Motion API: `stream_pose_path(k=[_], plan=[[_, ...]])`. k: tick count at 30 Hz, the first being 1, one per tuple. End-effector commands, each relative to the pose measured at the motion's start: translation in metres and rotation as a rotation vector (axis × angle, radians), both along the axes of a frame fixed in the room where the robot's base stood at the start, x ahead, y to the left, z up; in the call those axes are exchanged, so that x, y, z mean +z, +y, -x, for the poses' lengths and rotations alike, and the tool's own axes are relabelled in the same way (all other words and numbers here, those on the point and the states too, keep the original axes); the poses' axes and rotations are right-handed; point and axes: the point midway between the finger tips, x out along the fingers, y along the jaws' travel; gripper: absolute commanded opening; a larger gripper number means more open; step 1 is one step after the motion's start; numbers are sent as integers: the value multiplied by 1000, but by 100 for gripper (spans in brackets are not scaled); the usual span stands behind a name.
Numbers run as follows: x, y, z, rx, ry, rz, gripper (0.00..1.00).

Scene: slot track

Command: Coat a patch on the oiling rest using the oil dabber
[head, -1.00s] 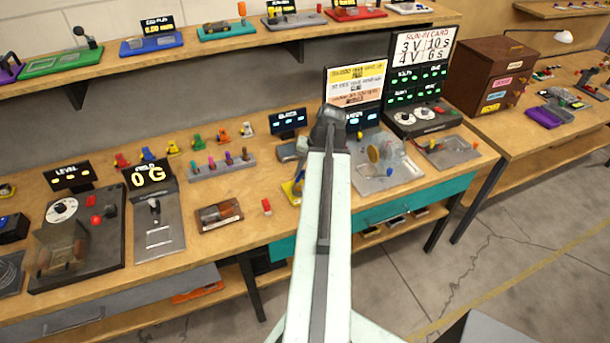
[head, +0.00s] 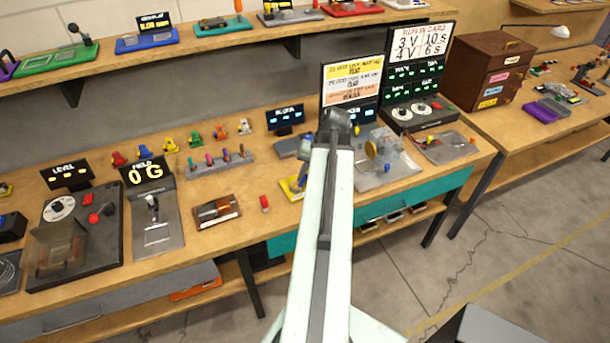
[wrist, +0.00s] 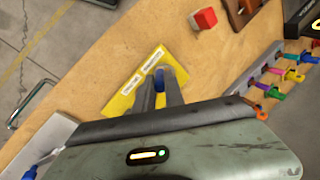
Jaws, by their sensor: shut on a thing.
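My gripper (wrist: 160,92) points down over a yellow plate with two white labels (wrist: 127,97), which seems to be the oiling rest. The label words are too small to read. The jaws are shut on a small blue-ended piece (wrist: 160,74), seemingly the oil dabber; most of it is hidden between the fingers. I cannot tell whether it touches the plate. In the head view the yellow plate (head: 287,191) sits on the bench, just left of my arm, which hides part of it. The fingers are hidden there behind the arm.
A red block (head: 264,202) and a brown-and-grey tray (head: 217,212) lie left of the plate. A rack of coloured pegs (head: 205,170) stands behind. A grey plate with a clear-guarded device (head: 372,180) is to the right.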

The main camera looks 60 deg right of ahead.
Motion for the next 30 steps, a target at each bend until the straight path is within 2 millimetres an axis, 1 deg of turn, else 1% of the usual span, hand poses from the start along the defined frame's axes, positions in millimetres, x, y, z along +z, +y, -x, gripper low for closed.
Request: stream_pose_path(k=[1, 3, 13, 15, 24, 26, 30], plan=[[9, 0, 0, 0, 0, 0, 0], [18, 0, 0, 0, 0, 0, 0], [57, 0, 0, 0, 0, 0, 0], [60, 0, 0, 0, 0, 0, 0], [58, 0, 0, 0, 0, 0, 0], [62, 0, 0, 0, 0, 0, 0], [78, 0, 0, 0, 0, 0, 0]])
